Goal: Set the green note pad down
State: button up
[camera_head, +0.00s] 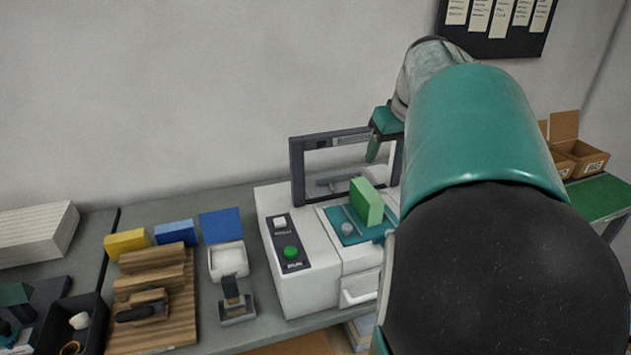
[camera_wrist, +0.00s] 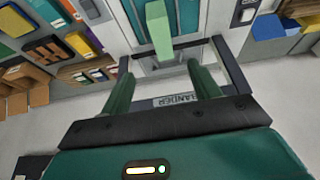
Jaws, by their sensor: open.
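The green note pad (camera_head: 367,201) stands upright on the teal bed (camera_head: 335,217) of a white machine (camera_head: 305,270). It also shows in the wrist view (camera_wrist: 158,32), upper middle, beyond the fingertips. My gripper (camera_wrist: 158,70) is open, its two green fingers apart with nothing between them. In the head view a green finger (camera_head: 373,149) shows above and behind the pad, by the machine's dark frame (camera_head: 297,172). The pad and gripper look apart. My arm hides most of the gripper and the machine's right side in the head view.
The dark upright frame stands behind the bed. Left of the machine are a white tray (camera_head: 226,260), a stamp (camera_head: 237,303), a wooden rack (camera_head: 155,295), and yellow (camera_head: 127,243) and blue (camera_head: 175,232) pads. Cardboard boxes (camera_head: 585,160) stand on a green surface at right.

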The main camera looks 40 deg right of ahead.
send_over(368, 190)
jog(key=s, duration=0.3)
jog(key=f, duration=0.7)
jog(key=shift+w+a+f, duration=0.15)
jog(key=shift+a+f, duration=0.1)
jog(key=shift+f, duration=0.15)
jog(key=x, duration=0.4)
jog(key=shift+w+a+f, duration=0.1)
jog(key=shift+w+a, duration=0.05)
jog(key=shift+w, duration=0.05)
jog(key=shift+w+f, duration=0.15)
jog(key=shift+f, duration=0.3)
jog(key=shift+f, duration=0.2)
grip_shut()
